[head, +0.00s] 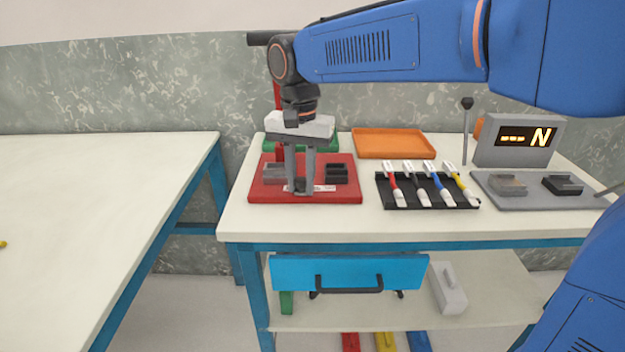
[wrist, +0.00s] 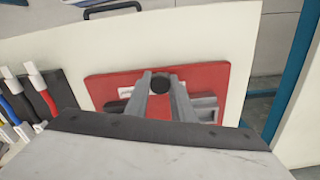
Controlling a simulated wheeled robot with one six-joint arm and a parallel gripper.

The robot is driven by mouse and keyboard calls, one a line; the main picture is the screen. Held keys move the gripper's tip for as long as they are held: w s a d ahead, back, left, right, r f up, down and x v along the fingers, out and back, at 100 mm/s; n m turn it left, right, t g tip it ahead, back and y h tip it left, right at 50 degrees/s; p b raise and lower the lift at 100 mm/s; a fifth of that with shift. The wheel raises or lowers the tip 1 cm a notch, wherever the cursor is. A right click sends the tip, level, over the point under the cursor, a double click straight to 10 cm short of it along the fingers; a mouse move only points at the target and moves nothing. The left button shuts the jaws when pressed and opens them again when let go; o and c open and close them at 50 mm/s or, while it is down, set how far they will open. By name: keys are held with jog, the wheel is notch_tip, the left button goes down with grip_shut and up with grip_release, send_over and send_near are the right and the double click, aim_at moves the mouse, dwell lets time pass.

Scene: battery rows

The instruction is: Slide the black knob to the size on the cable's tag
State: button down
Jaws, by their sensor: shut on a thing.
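A red board (head: 347,194) lies on the table, and it also fills the middle of the wrist view (wrist: 215,75). A pale strip (head: 323,188) runs along its front part; any markings are too small to read. My gripper (head: 301,189) points down at this strip, fingers close together. In the wrist view, the round black knob (wrist: 160,84) sits between the fingertips, and my gripper (wrist: 158,90) is shut on it. No tag size can be read.
A grey block (head: 274,172) and a black block (head: 337,174) sit on the board on either side of my fingers. Behind are an orange tray (head: 393,143) and a green one (head: 328,146). A grey display unit (head: 520,143) stands right, lit in orange.

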aim_at(285, 194)
jog(key=shift+a, duration=1.75)
jog(key=c, duration=1.5)
grip_release()
jog(key=shift+a, duration=0.1)
notch_tip(285, 194, up, 12)
